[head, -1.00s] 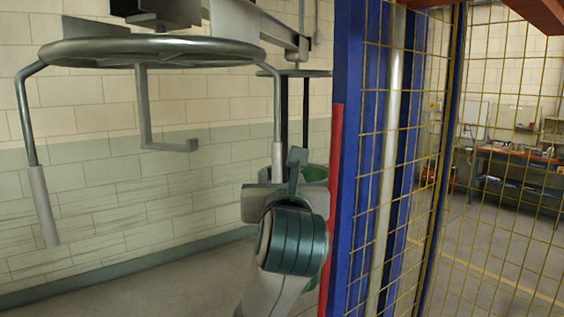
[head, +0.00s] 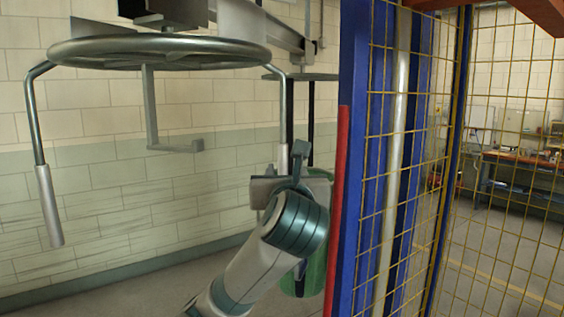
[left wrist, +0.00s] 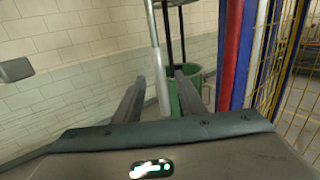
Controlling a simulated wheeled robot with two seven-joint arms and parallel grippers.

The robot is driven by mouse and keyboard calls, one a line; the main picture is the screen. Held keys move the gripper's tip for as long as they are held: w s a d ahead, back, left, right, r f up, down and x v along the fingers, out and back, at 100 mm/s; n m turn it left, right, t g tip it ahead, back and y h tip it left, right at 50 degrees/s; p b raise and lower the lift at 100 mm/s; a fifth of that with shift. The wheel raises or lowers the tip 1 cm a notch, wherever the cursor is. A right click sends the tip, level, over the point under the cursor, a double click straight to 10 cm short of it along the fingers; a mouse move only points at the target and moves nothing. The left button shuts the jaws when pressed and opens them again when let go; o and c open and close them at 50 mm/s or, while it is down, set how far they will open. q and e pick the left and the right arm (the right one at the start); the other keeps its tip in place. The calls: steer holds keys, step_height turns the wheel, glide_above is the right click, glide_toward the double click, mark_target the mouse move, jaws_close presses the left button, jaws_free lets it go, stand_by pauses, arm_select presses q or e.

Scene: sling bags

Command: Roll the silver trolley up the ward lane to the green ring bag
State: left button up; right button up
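The silver trolley (head: 160,52) hangs overhead at the left, a ring with rods down to two pale grips. Its left grip (head: 50,205) hangs free. My left gripper (head: 283,176) is at the right grip (head: 283,156); in the left wrist view its fingers stand apart, with the trolley's rod (left wrist: 157,60) between them and gaps on both sides. The green ring bag (head: 318,250) hangs farther up the lane on black straps from a dark ring (head: 300,77), partly hidden by my left arm. It also shows in the left wrist view (left wrist: 193,90). My right gripper is out of view.
A tiled wall (head: 110,190) bounds the lane on the left. A blue post (head: 352,180) with a red strip and yellow mesh (head: 500,200) bounds it on the right, close to my left arm. A workbench (head: 520,170) stands beyond the mesh.

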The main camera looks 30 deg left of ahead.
mark_target(282, 159)
arm_select(q)
steer(key=p+x, duration=0.4)
steer(key=x, duration=0.7)
steer(key=shift+w+a, duration=0.2)
steer(key=shift+a, duration=0.05)
steer(key=shift+w+a+f+p, duration=0.15)
steer(key=shift+w+a+p, duration=0.2)
steer(key=shift+w, duration=0.2)
jaws_close()
